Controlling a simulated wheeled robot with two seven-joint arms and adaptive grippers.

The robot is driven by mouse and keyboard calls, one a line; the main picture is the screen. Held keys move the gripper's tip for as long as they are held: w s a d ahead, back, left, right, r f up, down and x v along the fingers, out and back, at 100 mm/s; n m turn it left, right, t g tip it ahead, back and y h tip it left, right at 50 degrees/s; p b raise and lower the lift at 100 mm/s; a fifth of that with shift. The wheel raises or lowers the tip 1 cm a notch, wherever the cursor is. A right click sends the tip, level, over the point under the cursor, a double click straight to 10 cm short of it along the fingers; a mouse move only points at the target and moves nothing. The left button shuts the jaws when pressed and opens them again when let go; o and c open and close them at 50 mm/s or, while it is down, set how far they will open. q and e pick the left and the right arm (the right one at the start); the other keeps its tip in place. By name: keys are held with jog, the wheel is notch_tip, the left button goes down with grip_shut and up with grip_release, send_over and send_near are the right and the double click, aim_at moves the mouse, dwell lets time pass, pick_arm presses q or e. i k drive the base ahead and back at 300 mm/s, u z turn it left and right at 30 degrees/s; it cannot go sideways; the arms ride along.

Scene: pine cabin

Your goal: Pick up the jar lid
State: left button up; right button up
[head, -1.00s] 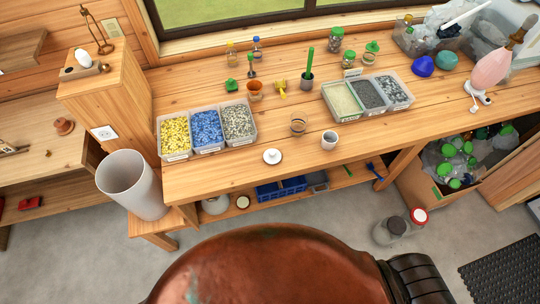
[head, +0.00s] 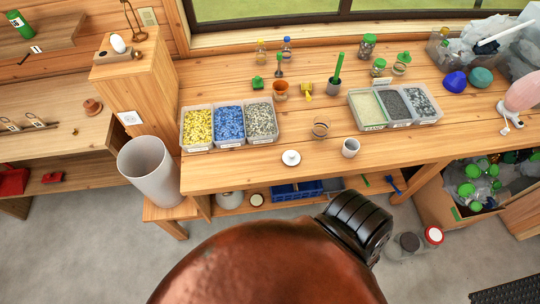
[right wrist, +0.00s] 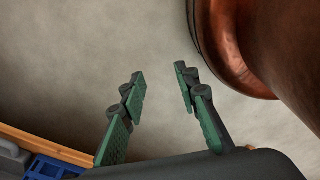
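A white round lid with a small knob (head: 291,157) lies flat on the wooden workbench (head: 236,172) near its front edge in the head view. It is right of the bin of blue pieces and left of a small white cup. My right gripper (right wrist: 160,78) shows in the right wrist view with its two green-padded fingers apart and nothing between them. Bare floor is behind it, and the lid is not in that view. My left gripper is in neither current view.
Bins of yellow, blue and grey pieces (head: 229,128) stand behind the lid to the left. A grey waste bin (head: 150,172) stands at the bench's left end. Bare bench surrounds the lid.

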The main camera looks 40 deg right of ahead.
aim_at(291, 158)
jog(key=i, duration=0.7)
jog(key=z, duration=1.9)
